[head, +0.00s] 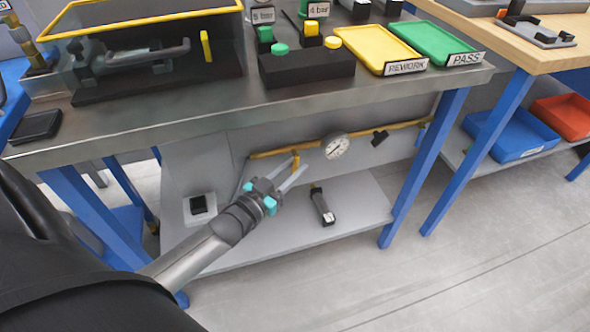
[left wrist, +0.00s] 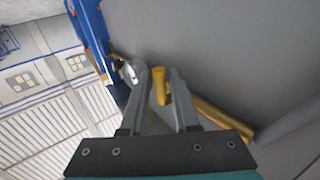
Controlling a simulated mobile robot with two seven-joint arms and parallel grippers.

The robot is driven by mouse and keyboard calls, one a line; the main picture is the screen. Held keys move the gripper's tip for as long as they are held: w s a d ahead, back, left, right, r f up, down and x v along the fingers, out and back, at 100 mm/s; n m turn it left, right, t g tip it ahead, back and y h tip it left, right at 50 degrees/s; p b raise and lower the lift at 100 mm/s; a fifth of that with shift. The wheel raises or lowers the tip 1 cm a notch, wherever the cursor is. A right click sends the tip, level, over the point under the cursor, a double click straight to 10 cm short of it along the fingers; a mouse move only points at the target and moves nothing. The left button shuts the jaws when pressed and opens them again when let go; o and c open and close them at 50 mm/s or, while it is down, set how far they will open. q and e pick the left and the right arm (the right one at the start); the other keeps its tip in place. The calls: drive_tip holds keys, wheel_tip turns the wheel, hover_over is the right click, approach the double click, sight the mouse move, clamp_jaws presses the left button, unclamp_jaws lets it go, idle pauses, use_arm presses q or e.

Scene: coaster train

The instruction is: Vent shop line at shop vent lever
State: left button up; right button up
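A yellow pipe (head: 275,154) runs along the grey panel under the metal workbench. A short yellow lever (head: 296,161) hangs from it, left of a round gauge (head: 335,146). My left gripper (head: 293,172) reaches up to the lever from the lower left. In the left wrist view, the lever (left wrist: 159,84) stands between the two spread fingertips (left wrist: 157,92), nearer the right finger. The fingers look open, with a small gap showing on the left side. The gripper partly hides the lever's lower end in the head view. My right gripper is not in view.
A black fitting (head: 380,137) sits on the pipe right of the gauge. A black-handled object (head: 322,206) and a pale box with a black top (head: 199,204) are on the lower shelf (head: 358,205). Blue table legs (head: 428,165) flank the space. The bench top (head: 180,105) overhangs it.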

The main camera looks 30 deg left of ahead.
use_arm(q)
drive_tip(key=shift+w, duration=0.4)
clamp_jaws()
